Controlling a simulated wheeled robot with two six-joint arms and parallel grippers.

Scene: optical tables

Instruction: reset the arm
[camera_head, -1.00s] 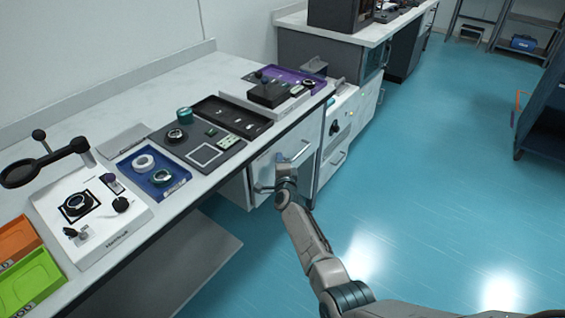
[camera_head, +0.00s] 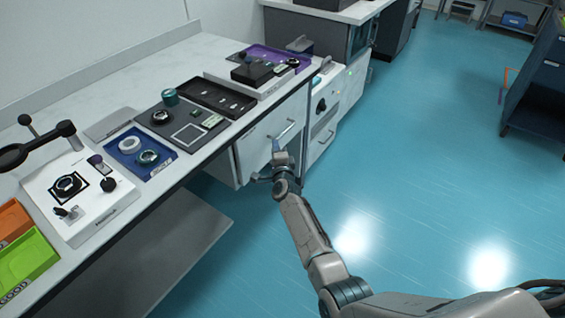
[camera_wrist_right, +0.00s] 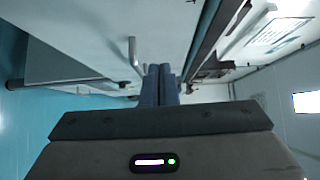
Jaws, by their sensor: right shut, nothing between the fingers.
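My right arm reaches in from the bottom right of the head view, out over the floor. My right gripper (camera_head: 276,150) is in front of the bench's white drawer front, near its bar handle (camera_head: 284,131). In the right wrist view the two fingers (camera_wrist_right: 160,84) are together with nothing between them. There the handle (camera_wrist_right: 135,56) shows just left of the fingertips; I cannot tell the exact gap. My left arm and gripper are not in view.
The bench (camera_head: 110,87) carries a white board (camera_head: 107,213), a blue tray (camera_head: 163,167), a black tray (camera_head: 222,87), a purple tray (camera_head: 297,55) and a green bin (camera_head: 26,262). A dark blue cabinet (camera_head: 545,75) stands at the right. Blue floor (camera_head: 420,150) between is clear.

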